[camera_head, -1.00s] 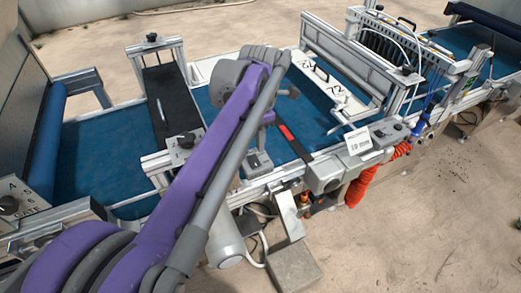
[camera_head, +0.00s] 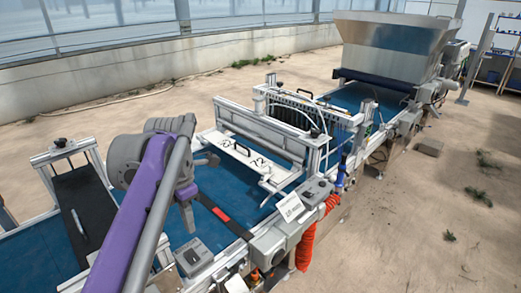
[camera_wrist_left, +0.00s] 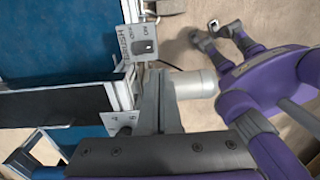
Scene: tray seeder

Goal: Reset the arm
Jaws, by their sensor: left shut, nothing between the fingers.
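My left arm, purple and grey, comes in from the lower left of the head view. My left gripper (camera_head: 189,226) hangs over the blue belt of the seeding line, beside the black strip with the red mark (camera_head: 221,214). In the left wrist view its fingers (camera_wrist_left: 156,102) point up the picture, closed together with nothing between them. A purple limb of mine shows at the right of that view, with small grey parts at its far end. Whether those are my right gripper's jaws is unclear.
The blue conveyor (camera_head: 252,205) runs away to the metal hopper (camera_head: 392,55). A white-panelled frame (camera_head: 240,155) and a nozzle unit (camera_head: 300,108) span it. A switch box (camera_wrist_left: 140,46) is near the left gripper. An orange hose (camera_head: 306,245) hangs at the front; open floor (camera_head: 420,220) lies right.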

